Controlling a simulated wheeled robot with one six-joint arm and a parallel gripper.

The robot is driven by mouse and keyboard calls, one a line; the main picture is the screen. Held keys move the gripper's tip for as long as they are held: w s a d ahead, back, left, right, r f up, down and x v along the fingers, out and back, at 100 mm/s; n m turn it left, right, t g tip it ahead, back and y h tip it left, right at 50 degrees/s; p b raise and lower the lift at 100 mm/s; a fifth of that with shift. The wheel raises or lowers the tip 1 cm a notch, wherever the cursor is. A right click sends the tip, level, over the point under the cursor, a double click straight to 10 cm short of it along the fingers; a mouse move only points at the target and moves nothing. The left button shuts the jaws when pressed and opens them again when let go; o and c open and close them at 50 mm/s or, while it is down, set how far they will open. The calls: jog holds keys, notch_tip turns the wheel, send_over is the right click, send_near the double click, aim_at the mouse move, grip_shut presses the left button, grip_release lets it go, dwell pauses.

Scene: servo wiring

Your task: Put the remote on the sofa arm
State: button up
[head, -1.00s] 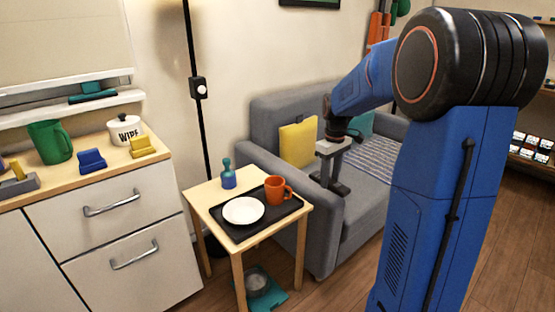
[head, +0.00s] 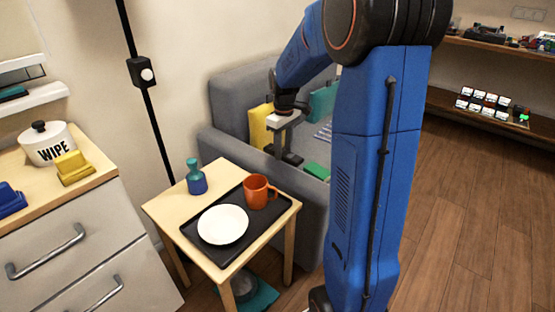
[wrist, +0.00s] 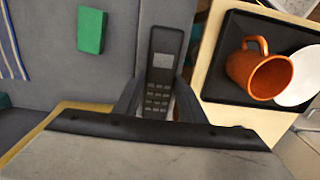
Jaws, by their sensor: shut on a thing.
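The remote (wrist: 160,75) is a dark handset with a small grey screen and rows of keys. In the wrist view it lies between the two fingers of my gripper (wrist: 158,98), which is shut on it. Below it is the grey sofa arm (wrist: 148,18), beside the side table; I cannot tell whether the remote touches it. In the head view my gripper (head: 283,158) is over the sofa's near side, and the remote is hard to make out there.
A side table (head: 163,210) stands close by the sofa arm, with a black tray (head: 236,250) holding an orange mug (head: 258,191) and a white plate (head: 222,224). A blue-green bottle (head: 196,178) stands behind. A green block (wrist: 91,30) lies on the sofa seat.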

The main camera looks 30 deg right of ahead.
aim_at(283, 169)
jog(key=shift+f, duration=2.7)
jog(key=shift+f, duration=0.1)
jog(key=o, duration=1.1)
